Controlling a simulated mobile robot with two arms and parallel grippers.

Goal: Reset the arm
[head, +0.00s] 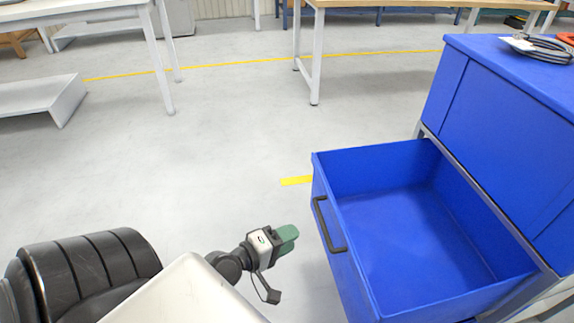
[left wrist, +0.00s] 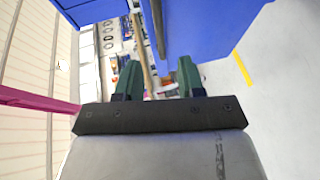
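My left gripper (head: 286,236) is low in the middle of the head view, to the left of the open blue drawer (head: 322,262). It does not touch the drawer's black handle (head: 329,225) in that view. In the left wrist view my left gripper (left wrist: 158,80) shows two green fingers spread apart with nothing between them. My right gripper is not in view.
A blue cabinet (head: 496,120) stands at the right with its empty drawer pulled out. Coiled cable (head: 540,46) lies on its top. Workbenches (head: 400,3) stand at the back, and a white low shelf (head: 40,97) at the left. The grey floor between is clear.

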